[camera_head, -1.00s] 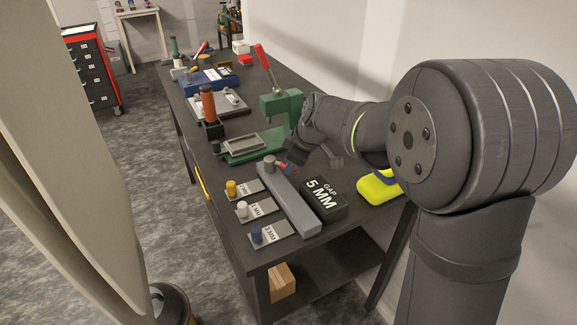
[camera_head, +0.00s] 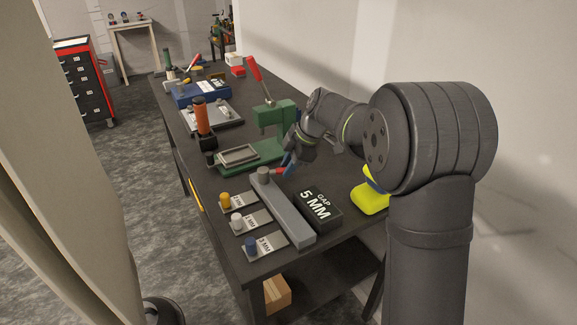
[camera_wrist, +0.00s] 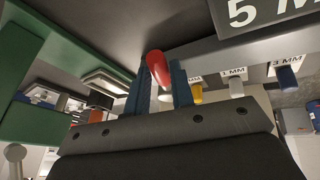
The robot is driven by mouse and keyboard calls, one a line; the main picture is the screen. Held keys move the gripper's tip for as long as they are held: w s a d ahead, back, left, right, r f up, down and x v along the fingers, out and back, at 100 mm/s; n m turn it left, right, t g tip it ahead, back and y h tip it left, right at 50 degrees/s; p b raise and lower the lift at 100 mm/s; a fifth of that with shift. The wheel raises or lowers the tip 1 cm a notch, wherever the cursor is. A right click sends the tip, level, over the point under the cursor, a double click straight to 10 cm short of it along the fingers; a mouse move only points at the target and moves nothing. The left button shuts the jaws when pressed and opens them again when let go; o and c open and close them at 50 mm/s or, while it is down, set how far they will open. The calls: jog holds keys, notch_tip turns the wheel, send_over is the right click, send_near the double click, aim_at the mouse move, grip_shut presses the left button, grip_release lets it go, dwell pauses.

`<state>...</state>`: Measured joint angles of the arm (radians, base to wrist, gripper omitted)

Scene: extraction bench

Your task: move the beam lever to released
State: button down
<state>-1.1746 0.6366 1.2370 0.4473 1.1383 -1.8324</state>
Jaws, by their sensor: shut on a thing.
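The grey beam (camera_head: 282,210) lies along the near part of the bench, with a round grey knob (camera_head: 263,174) at its far end. The beam lever shows as a short red handle (camera_head: 279,171) just right of that knob. My gripper (camera_head: 287,164) reaches down there from the right, its blue fingers at the handle. In the wrist view the rounded red handle (camera_wrist: 158,66) sits between the two blue fingers, which are shut on it. The lever's inner end and pivot are hidden in the wrist view, so its exact angle is hard to tell.
A green press (camera_head: 272,125) with a raised red lever stands just behind my gripper. A dark "GAP 5 MM" block (camera_head: 319,210) lies right of the beam, and a yellow object (camera_head: 369,200) beyond it. Labelled gauge plates (camera_head: 252,220) with coloured knobs lie left of the beam.

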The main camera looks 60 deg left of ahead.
jog(key=shift+a, duration=0.1)
jog(key=c, duration=1.3)
grip_release()
jog(key=shift+o, duration=0.2)
jog(key=v, duration=1.7)
jog(key=shift+r, duration=0.2)
jog(key=shift+f, duration=0.1)
jog(key=x, duration=1.7)
jog(key=shift+f, duration=0.1)
